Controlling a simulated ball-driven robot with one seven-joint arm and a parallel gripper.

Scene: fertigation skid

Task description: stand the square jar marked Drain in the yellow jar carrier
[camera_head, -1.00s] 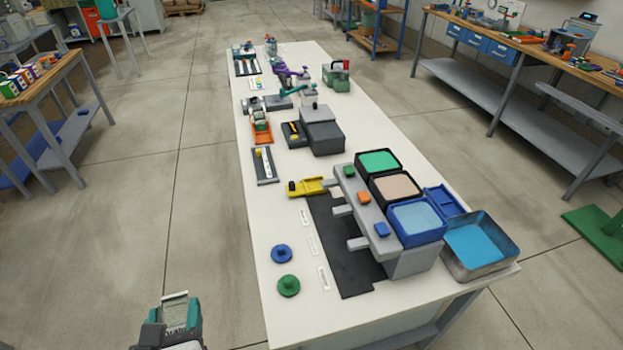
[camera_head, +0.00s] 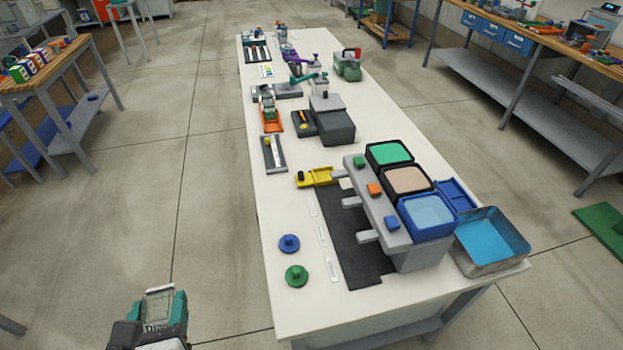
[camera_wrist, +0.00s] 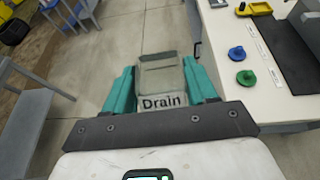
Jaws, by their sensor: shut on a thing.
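The square jar marked Drain (camera_wrist: 162,73) is clear, with its label on a white band facing me in the wrist view. My gripper (camera_wrist: 158,88) has its teal fingers shut on the jar's two sides. In the head view the jar (camera_head: 159,304) is at the bottom left, held in my gripper (camera_head: 158,312) over the floor, left of the white table. The yellow jar carrier (camera_head: 319,175) lies on the table near its left side, well ahead of the gripper. A corner of it shows at the top of the wrist view (camera_wrist: 262,8).
The white table (camera_head: 265,215) bears a blue knob (camera_head: 289,243), a green knob (camera_head: 296,275) and a black mat (camera_head: 355,252) beside a grey skid with several basins. A metal tray (camera_head: 490,240) is at the table's right corner.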

